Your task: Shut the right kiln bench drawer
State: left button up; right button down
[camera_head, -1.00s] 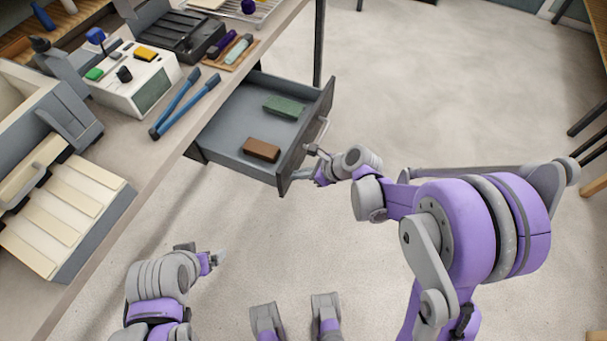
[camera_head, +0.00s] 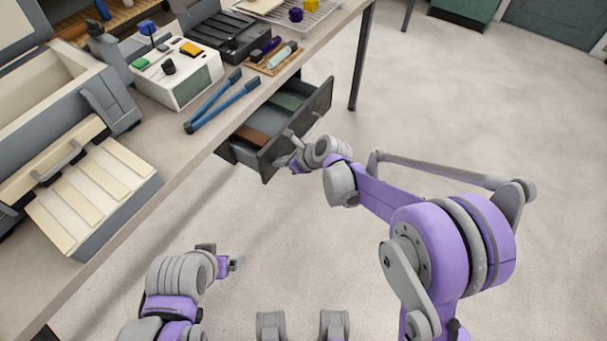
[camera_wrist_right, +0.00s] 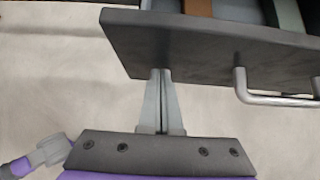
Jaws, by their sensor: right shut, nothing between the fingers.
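The drawer (camera_head: 268,160) under the bench is partly open, with its dark front panel facing my right arm. Its bar handle shows in the right wrist view (camera_wrist_right: 275,100). My right gripper (camera_head: 284,160) is at the drawer front. In the right wrist view its fingers (camera_wrist_right: 160,76) are shut and empty, their tips at the panel's lower edge, left of the handle; whether they press on it is hard to tell. A brown block (camera_head: 252,136) and a green block (camera_head: 287,100) lie inside the drawer. My left gripper (camera_head: 236,263) is over the floor, away from the drawer; its fingers are too small to read.
The bench top (camera_head: 190,150) holds blue-handled tongs (camera_head: 222,104), a white control box (camera_head: 180,75), a dark tray (camera_head: 232,38) and a kiln (camera_head: 60,110) at left. A bench leg (camera_head: 362,60) stands beyond the drawer. The floor at right is clear.

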jog(key=w+a, duration=0.2)
jog(key=a, duration=0.1)
jog(key=w+a, duration=0.2)
jog(key=a, duration=0.1)
jog(key=w+a, duration=0.2)
jog(key=a, duration=0.1)
jog(key=shift+w+a+b, duration=0.2)
jog(key=shift+b, duration=0.15)
pick_arm(q)
jog(key=shift+s+f, duration=0.1)
jog(key=shift+f, duration=0.3)
pick_arm(e)
jog(key=shift+a+r, duration=0.1)
pick_arm(q)
jog(key=shift+d, duration=0.1)
pick_arm(e)
jog(key=shift+w, duration=0.1)
